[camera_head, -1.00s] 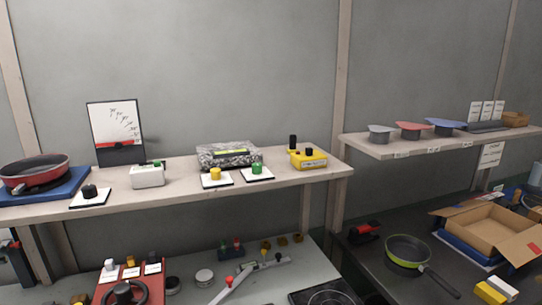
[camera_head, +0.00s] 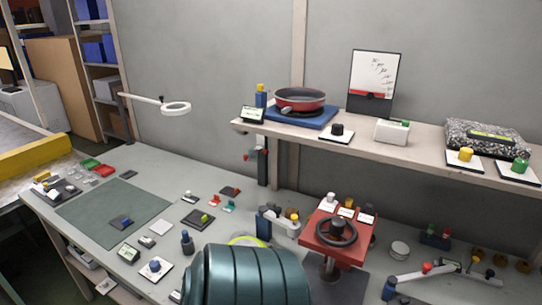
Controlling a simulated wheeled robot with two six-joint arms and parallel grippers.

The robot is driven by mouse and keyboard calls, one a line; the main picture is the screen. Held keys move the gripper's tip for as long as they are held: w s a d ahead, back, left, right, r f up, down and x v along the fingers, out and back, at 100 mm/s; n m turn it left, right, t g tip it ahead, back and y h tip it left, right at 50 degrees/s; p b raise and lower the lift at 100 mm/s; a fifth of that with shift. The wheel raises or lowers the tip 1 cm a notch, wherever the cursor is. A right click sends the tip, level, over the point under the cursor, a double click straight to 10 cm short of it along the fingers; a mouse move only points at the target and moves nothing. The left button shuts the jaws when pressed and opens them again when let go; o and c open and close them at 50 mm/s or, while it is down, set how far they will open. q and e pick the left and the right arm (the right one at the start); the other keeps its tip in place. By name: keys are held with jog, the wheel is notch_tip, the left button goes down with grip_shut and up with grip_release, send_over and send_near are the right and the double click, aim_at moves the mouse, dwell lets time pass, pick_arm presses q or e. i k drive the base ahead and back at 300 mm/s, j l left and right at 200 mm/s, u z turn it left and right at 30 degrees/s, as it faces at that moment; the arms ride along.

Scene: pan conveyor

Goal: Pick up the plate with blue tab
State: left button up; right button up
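A small dark square plate (camera_head: 121,222) with a bluish part on it lies on the dark green mat at the left of the workbench. It is small in the view, so I cannot tell for sure that the bluish part is a tab. A similar dark plate (camera_head: 198,219) with a yellow-green tab lies to its right, off the mat. A white plate (camera_head: 155,269) with a blue knob sits nearer the front edge. Neither of my grippers is in view. A teal rounded link, apparently of my own arm, fills the bottom centre and hides part of the bench.
The green mat (camera_head: 110,206) is mostly clear. Small parts crowd the bench around it. A red box with a black handwheel (camera_head: 337,232) stands right of centre. A shelf (camera_head: 300,129) with a red pan (camera_head: 300,99) runs above. A ring lamp (camera_head: 175,108) overhangs the back.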

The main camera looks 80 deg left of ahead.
aim_at(121, 220)
jog(key=l+u, duration=0.15)
jog(key=u, duration=3.55)
